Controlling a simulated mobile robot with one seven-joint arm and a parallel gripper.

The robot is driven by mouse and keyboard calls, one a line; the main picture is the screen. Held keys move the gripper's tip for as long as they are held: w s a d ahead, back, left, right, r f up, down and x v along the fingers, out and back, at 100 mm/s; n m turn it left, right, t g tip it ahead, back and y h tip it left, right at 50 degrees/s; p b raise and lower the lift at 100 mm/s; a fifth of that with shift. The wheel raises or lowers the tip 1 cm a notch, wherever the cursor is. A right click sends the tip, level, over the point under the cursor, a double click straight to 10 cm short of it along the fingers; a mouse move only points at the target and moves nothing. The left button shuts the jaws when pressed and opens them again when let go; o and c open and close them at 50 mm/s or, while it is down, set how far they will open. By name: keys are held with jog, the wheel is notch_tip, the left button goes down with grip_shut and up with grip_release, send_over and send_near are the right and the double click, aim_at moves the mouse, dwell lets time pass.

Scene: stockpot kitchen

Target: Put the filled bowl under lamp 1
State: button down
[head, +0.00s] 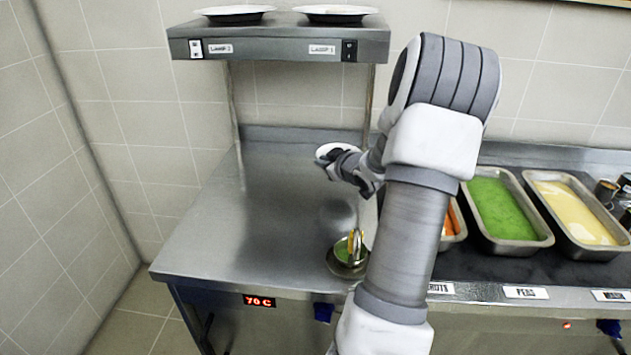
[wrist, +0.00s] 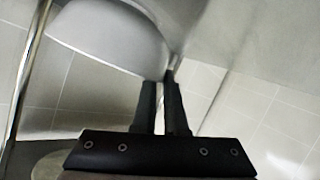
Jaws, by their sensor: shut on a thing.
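A white bowl (head: 330,149) is over the back part of the steel counter (head: 215,225), in front of the right post of the lamp shelf. My gripper (head: 357,172) is shut on its rim; the bowl also shows in the wrist view (wrist: 110,38) between the fingertips (wrist: 164,82). I cannot see what is in the bowl, nor whether its base touches the counter. The lamp shelf (head: 280,42) stands above, with the label LAMP 1 (head: 322,49) on the right and a label that seems to read LAMP 2 (head: 221,48) on the left.
A round metal dish (head: 340,268) with green food and a ladle stands at the counter's front right. Trays of green peas (head: 503,207) and yellow food (head: 575,212) are to the right. Plates (head: 335,12) sit on the shelf. The counter's left and middle are clear.

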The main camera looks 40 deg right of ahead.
jog(key=shift+w+a+f+b, duration=0.1)
jog(key=shift+w+f+b, duration=0.2)
jog(key=shift+w+f, duration=0.45)
jog(key=shift+w+a+f+b, duration=0.1)
jog(key=shift+w+f+b, duration=0.2)
jog(key=shift+f, duration=0.9)
jog(key=shift+w+f+b, duration=0.25)
jog(key=shift+w+f, duration=0.35)
jog(key=shift+f, duration=0.35)
jog(key=shift+f, duration=0.15)
jog(key=c, duration=1)
grip_release()
jog(key=shift+s+r, duration=0.2)
jog(key=p+v, duration=0.2)
jog(key=v, duration=0.9)
jog(key=shift+s+a+r, duration=0.1)
jog(key=shift+s+a, duration=0.05)
jog(key=shift+s, duration=0.15)
